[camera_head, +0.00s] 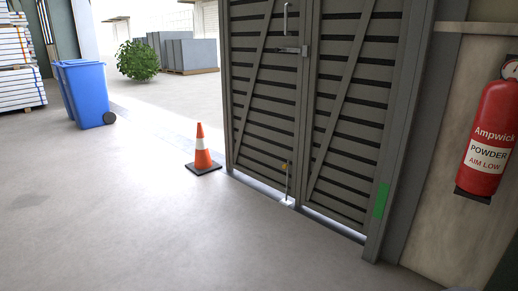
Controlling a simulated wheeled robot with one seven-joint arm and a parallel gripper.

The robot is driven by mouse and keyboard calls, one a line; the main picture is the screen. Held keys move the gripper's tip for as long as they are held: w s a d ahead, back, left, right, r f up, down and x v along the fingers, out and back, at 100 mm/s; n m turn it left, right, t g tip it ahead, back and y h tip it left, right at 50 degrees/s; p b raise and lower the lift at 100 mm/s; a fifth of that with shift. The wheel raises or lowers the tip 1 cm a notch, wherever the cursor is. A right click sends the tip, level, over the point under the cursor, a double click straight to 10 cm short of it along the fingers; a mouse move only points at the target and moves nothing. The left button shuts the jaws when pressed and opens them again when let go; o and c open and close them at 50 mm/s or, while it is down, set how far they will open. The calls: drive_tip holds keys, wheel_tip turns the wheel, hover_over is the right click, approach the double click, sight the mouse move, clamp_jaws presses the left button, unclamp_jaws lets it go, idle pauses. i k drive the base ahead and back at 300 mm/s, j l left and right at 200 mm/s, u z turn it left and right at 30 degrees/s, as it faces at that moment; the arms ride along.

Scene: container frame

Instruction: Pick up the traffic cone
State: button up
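The traffic cone (202,151) is orange with a white band and a dark square base. It stands upright on the concrete floor near the middle of the head camera view, just left of the grey slatted doors. Nothing hides it. My gripper does not show in this view, so its place relative to the cone cannot be seen.
Tall slatted doors (310,100) stand right of the cone. A red fire extinguisher (489,138) hangs on the right wall. A blue wheeled bin (86,95) and stacked white boards (18,65) stand at left. A bush (138,60) is farther back. The floor (110,215) in front is clear.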

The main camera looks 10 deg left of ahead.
sight(202, 164)
drive_tip(key=i+j+u, duration=0.3)
drive_tip(key=i+u, duration=0.2)
drive_tip(key=i, duration=0.7)
drive_tip(key=i+l+u, duration=0.1)
drive_tip(key=i+u, duration=0.4)
drive_tip(key=i, duration=0.7)
drive_tip(key=i+j+u, duration=0.1)
drive_tip(key=i, duration=1.7)
drive_tip(key=i+l+z, duration=0.2)
drive_tip(key=i+z, duration=0.25)
drive_tip(key=i, duration=0.45)
drive_tip(key=i+j+z, duration=0.1)
drive_tip(key=i+z, duration=0.35)
drive_tip(key=i, duration=0.4)
